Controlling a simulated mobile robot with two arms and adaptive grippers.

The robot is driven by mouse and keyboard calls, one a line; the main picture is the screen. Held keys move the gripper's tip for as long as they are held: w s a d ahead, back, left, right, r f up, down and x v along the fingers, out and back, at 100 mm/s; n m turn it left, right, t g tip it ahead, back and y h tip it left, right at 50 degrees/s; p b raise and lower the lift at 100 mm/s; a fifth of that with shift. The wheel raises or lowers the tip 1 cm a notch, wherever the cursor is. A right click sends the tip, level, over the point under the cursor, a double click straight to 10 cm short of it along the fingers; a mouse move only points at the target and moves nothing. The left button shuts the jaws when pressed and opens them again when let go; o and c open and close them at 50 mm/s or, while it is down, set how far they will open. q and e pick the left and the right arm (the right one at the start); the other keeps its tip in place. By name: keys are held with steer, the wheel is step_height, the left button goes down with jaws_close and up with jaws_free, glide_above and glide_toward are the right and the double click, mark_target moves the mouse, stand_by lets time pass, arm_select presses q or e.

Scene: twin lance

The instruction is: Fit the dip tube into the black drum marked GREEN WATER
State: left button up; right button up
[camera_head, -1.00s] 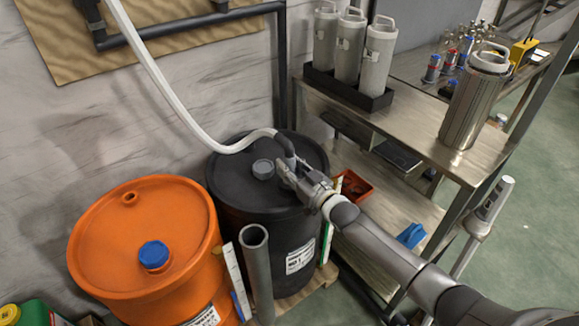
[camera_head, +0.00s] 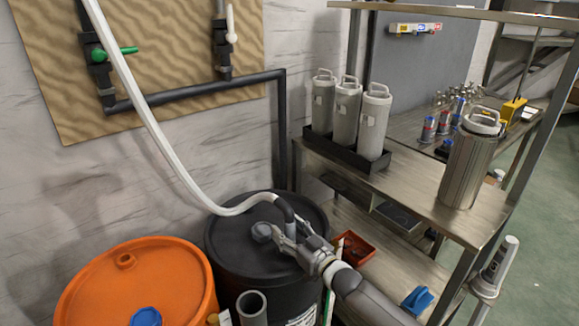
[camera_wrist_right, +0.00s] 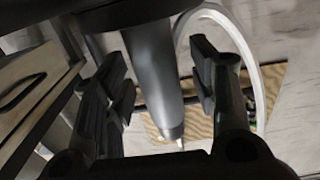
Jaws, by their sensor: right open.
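The black drum (camera_head: 228,262) stands against the wall; its label is cut off at the picture's bottom. The dip tube's dark elbow (camera_head: 284,205) stands upright at an opening in the drum's lid, with a white hose (camera_head: 180,165) on it. How deep the tube sits is hidden. My right gripper (camera_head: 287,236) is open at the tube, just above the lid. In the right wrist view, a grey tube part (camera_wrist_right: 153,70) lies between its spread fingers (camera_wrist_right: 160,105), with gaps on both sides. My left gripper is not in view.
A grey cap (camera_head: 262,232) sits on the lid beside the tube. An open grey pipe (camera_head: 252,308) stands in front. An orange drum (camera_head: 105,285) is at left. A shelf (camera_head: 425,195) with metal canisters and a red bin (camera_head: 354,250) stand at right.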

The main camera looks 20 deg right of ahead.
mark_target(292, 211)
step_height(292, 211, up, 5)
steer(key=p, duration=0.3)
steer(key=shift+f, duration=0.3)
step_height(292, 211, up, 7)
steer(key=p, duration=0.4)
steer(key=shift+f+p, duration=0.2)
steer(key=shift+p, duration=0.2)
step_height(292, 211, down, 3)
steer(key=b, duration=0.6)
steer(key=shift+w+r, duration=0.1)
steer(key=shift+r, duration=0.05)
steer(key=shift+b, duration=0.4)
step_height(292, 211, up, 23)
steer(key=p, duration=1.3)
steer(key=shift+f, duration=0.2)
